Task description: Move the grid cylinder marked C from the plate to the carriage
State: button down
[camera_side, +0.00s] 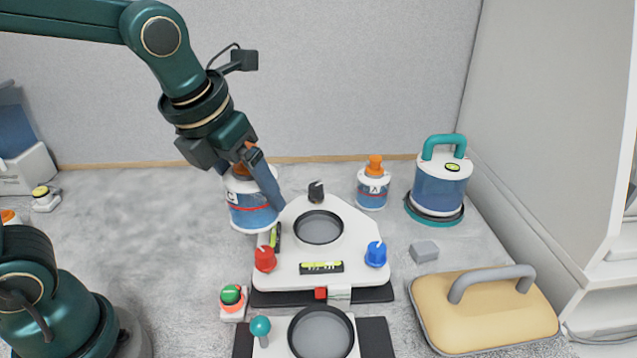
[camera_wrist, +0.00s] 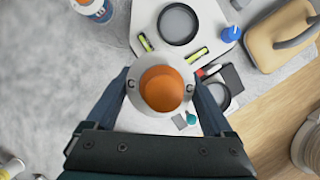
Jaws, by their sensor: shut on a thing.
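My gripper (camera_side: 255,170) is shut on the grid cylinder C (camera_side: 252,208), a white and blue cylinder with a red stripe and an orange knob. It looks upright beside the left edge of the white plate (camera_side: 290,272); its height is hard to tell. In the wrist view, cylinder C (camera_wrist: 162,90) sits between the two fingers (camera_wrist: 160,90), letters on its rim, hiding part of the plate. The plate's round dark recess (camera_side: 318,228) is empty. Nearer is what looks like the carriage (camera_side: 290,345), with an empty round recess (camera_side: 321,335) and a teal knob (camera_side: 260,327).
Cylinder A (camera_side: 372,188) and a teal-handled canister (camera_side: 440,188) stand behind right. Red (camera_side: 265,258), blue (camera_side: 376,254) and black (camera_side: 316,191) knobs rise from the plate. A green button (camera_side: 231,296) stands front left. A yellow handled case (camera_side: 485,312) lies right.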

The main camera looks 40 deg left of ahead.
jog(key=d+m, duration=0.1)
jog(key=d, duration=0.3)
send_over(320, 342)
notch_tip(320, 342, down, 7)
jog(key=shift+f+h, duration=0.3)
jog(key=shift+f, duration=1.55)
jog(key=shift+f, duration=0.1)
jog(key=shift+f, duration=0.25)
grip_release()
jog(key=shift+r, duration=0.1)
